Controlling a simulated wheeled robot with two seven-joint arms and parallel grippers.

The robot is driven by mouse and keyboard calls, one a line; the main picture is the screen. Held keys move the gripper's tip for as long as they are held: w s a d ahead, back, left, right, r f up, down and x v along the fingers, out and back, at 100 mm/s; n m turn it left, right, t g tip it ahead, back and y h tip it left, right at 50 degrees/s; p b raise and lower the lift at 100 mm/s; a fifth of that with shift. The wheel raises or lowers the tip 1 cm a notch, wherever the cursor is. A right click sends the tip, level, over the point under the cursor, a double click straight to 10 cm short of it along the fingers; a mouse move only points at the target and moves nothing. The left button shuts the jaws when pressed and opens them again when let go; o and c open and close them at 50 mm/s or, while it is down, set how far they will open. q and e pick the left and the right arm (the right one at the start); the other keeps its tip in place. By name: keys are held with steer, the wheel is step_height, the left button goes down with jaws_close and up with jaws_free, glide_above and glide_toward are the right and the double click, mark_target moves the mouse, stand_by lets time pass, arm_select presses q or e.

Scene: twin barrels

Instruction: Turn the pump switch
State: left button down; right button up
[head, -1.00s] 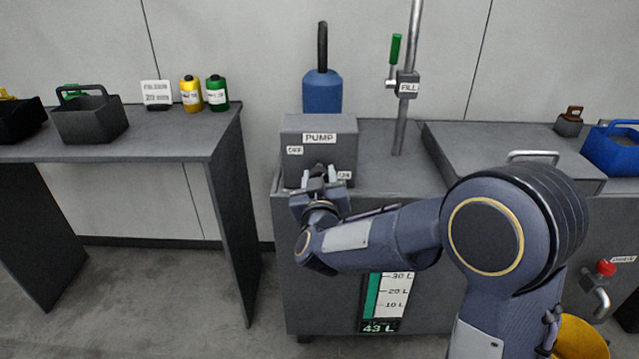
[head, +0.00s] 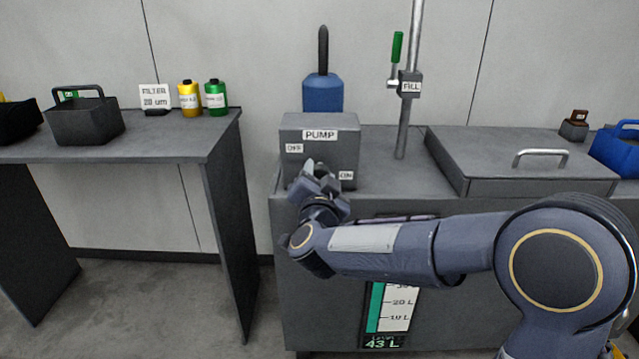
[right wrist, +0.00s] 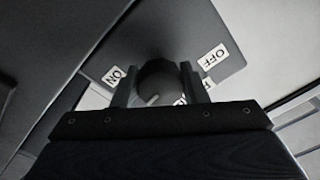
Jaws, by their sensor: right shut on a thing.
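The grey pump box (head: 340,122) stands on the cabinet top, with a PUMP label (head: 320,135), an OFF label (head: 294,148) and an ON label (head: 346,175) on its front. My right gripper (head: 318,172) is at the front of the box, between the OFF and ON labels, and hides the switch in the head view. In the right wrist view, my right gripper (right wrist: 155,85) is shut on a dark round knob (right wrist: 157,78), the pump switch, with a finger on each side. The ON and OFF labels show beyond it. My left gripper is not in view.
A blue pump body (head: 322,92) stands behind the box. A FILL pipe with a green-handled valve (head: 397,47) rises to its right. A lid with a handle (head: 540,158) lies further right. The level gauge (head: 398,308) reads 43 L. A side table (head: 130,145) stands left.

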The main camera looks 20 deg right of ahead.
steer(key=shift+f+m+b, duration=0.1)
steer(key=shift+m+b, duration=0.2)
steer(key=shift+m, duration=0.4)
steer(key=o, duration=1)
steer(key=shift+c, duration=0.2)
steer(key=p+v, duration=0.1)
steer(key=v, duration=0.7)
steer(key=shift+p, duration=0.3)
steer(key=shift+w+d, duration=0.1)
